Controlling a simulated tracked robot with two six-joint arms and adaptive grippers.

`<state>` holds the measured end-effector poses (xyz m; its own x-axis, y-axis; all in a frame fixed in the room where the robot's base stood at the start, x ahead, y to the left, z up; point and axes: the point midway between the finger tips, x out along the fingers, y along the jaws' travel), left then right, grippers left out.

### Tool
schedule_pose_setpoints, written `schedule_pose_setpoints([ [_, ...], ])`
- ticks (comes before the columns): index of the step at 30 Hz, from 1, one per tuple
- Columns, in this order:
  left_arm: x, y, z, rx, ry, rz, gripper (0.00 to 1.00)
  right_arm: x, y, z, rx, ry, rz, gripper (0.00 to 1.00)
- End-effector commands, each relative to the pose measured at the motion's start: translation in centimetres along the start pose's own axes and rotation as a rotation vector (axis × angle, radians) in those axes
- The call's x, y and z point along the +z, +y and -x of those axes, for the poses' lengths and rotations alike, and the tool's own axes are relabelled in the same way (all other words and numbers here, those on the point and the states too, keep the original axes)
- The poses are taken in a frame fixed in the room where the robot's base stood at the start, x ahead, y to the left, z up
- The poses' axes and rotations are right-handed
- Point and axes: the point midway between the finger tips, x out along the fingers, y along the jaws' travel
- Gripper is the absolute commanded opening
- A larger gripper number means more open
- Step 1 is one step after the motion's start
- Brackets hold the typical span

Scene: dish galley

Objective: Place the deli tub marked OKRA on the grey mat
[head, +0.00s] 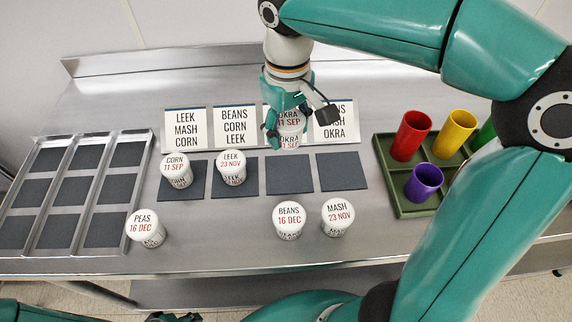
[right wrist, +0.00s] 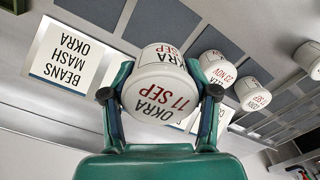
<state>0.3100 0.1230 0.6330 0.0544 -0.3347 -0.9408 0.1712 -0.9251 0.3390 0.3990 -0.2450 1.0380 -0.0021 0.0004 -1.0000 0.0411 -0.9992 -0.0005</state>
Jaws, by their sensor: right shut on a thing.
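My right gripper (head: 288,128) is shut on the white tub marked OKRA, 11 SEP (head: 289,141), with a finger on each side. It holds the tub above the back of the table, in front of the third sign. The tub looks upright; its lid and side print show in the right wrist view (right wrist: 158,92). Dark grey mats lie in a row: the third mat (head: 289,178) and fourth mat (head: 342,172) are bare. The first mat (head: 195,192) bears the CORN tub (head: 176,170), the second mat (head: 245,187) the LEEK tub (head: 231,166). My left gripper (head: 175,317) barely shows at the bottom edge.
Signs stand behind the mats, including BEANS MASH OKRA (right wrist: 64,56). PEAS (head: 146,228), BEANS (head: 289,220) and MASH (head: 338,217) tubs stand in front. A green tray (head: 407,209) with coloured cups is at right. A metal rack (head: 60,200) with dark pads is at left.

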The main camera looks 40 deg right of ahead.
Motion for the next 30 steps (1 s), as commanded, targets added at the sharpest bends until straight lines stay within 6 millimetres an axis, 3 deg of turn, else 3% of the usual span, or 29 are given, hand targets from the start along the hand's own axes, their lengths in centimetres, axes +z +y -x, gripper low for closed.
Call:
schedule_pose_setpoints([
  [3,0.0,-0.1,-0.4,0.000,0.000,0.000,0.40,0.1,0.1,-3.2,0.000,-0.004,-0.001,0.20],
  [7,0.0,-0.2,-0.6,0.000,0.000,0.000,0.40,0.1,0.1,-5.3,0.000,-0.003,-0.002,0.20],
  [14,0.0,-0.2,-0.7,0.000,0.000,0.000,0.40,0.0,0.1,-7.0,0.001,-0.001,-0.002,0.20],
  [21,0.0,-0.3,-1.0,0.000,0.000,0.000,0.40,0.1,0.1,-10.2,0.000,-0.003,-0.002,0.20],
  [30,0.0,-0.3,-0.9,0.000,0.000,0.000,0.40,0.0,0.1,-10.6,0.000,0.002,-0.003,0.20],
])
